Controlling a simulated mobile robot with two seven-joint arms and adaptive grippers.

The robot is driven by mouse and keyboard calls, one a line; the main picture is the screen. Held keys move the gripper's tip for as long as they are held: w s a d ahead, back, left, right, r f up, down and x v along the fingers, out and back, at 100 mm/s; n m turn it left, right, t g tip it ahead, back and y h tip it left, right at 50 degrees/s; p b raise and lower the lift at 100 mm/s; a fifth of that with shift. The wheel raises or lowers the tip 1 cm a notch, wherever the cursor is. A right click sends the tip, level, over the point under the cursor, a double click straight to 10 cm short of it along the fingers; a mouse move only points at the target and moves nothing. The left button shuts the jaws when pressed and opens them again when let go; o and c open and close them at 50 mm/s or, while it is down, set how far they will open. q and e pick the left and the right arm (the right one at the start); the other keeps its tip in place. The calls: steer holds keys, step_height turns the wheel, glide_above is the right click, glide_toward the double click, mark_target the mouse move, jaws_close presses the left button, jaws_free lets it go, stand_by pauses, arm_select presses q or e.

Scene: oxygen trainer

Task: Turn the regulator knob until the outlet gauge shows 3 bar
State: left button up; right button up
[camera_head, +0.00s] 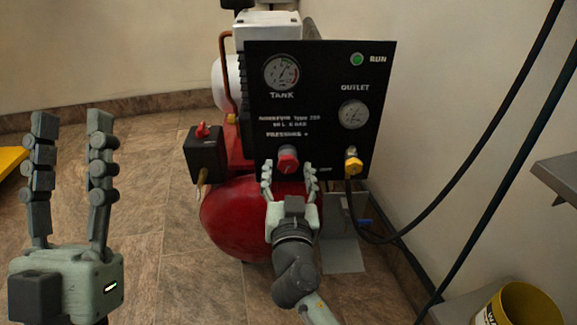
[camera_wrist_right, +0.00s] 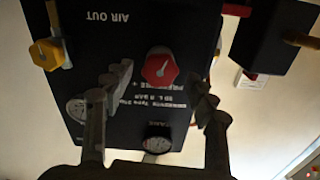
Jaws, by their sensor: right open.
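The red regulator knob (camera_head: 287,160) is on the lower part of the black panel (camera_head: 320,75). In the right wrist view the panel appears upside down and the red knob (camera_wrist_right: 159,69) lies between the fingers. My right gripper (camera_head: 289,172) is open, one finger on each side of the knob, with gaps visible in the wrist view (camera_wrist_right: 160,82). The outlet gauge (camera_head: 353,114) is at the panel's right; its needle is too small to read. My left gripper (camera_head: 71,125) is open and empty at the far left, away from the panel.
A yellow outlet fitting (camera_head: 353,166) with a black hose is right of the knob. The red tank (camera_head: 232,215) is below the panel. A black box with a red switch (camera_head: 203,131) stands left. A yellow bin (camera_head: 520,305) is at bottom right. The green RUN lamp (camera_head: 357,59) is lit.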

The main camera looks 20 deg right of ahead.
arm_select(q)
steer(key=shift+w+f, duration=0.1)
steer(key=shift+w, duration=0.1)
arm_select(e)
steer(key=shift+w+d, duration=0.15)
steer(key=shift+w, duration=0.3)
steer(key=shift+c, duration=0.3)
steer(key=c, duration=1.1)
